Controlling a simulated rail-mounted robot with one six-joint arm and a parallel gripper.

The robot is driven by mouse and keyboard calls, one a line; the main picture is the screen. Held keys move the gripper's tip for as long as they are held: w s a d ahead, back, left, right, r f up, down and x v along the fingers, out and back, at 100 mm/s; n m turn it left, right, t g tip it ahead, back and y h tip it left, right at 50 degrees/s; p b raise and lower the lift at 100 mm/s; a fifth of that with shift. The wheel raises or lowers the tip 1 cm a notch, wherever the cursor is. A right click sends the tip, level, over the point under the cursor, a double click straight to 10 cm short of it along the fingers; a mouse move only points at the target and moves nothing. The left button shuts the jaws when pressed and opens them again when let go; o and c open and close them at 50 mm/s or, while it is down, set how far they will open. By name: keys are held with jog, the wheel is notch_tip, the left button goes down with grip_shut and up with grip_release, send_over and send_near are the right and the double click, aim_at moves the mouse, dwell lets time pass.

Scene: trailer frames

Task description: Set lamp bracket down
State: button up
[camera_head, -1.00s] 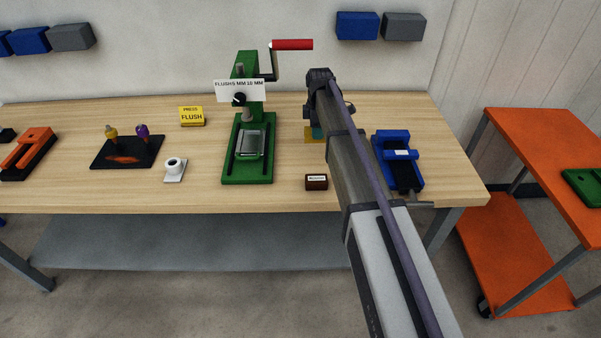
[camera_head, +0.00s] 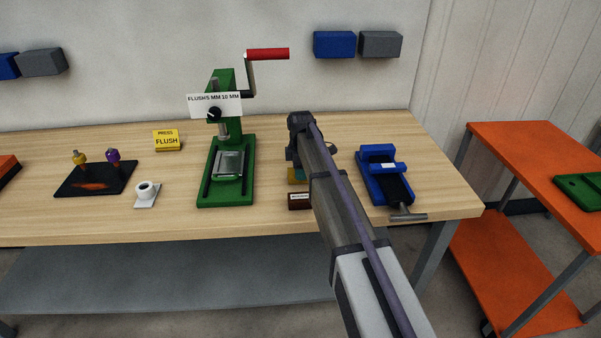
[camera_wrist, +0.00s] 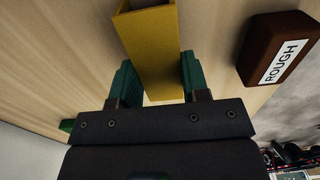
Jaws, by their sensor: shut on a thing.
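The lamp bracket (camera_wrist: 150,50) is a yellow channel-shaped piece. In the wrist view it lies between the two green fingers of my gripper (camera_wrist: 158,74), which are shut on it. In the head view a small yellow part of the bracket (camera_head: 291,175) shows under my wrist, beside the brown block; the rest is hidden by my arm. The bracket is low over the wooden bench (camera_head: 270,150). I cannot tell whether it touches the top.
A brown block labelled ROUGH (camera_wrist: 278,50) is close by; it also shows in the head view (camera_head: 299,201). A green press (camera_head: 226,187) stands left, a blue vise (camera_head: 379,160) right. A white cup (camera_head: 147,190) and dark tray (camera_head: 75,180) are further left.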

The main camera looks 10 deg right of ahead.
jog(key=o, duration=1.1)
jog(key=shift+f, duration=0.1)
notch_tip(320, 180, up, 13)
jog(key=p, duration=1.3)
jog(key=s+m, duration=0.5)
jog(key=s, duration=0.6)
jog(key=s+m, duration=0.6)
jog(key=s, duration=0.5)
jog(key=s+m, duration=0.5)
jog(key=s, duration=0.6)
jog(key=shift+s+f+m+b, duration=0.15)
jog(key=shift+f+m+b, duration=0.25)
notch_tip(320, 180, down, 2)
jog(key=shift+f+b, duration=0.1)
jog(key=shift+b, duration=0.95)
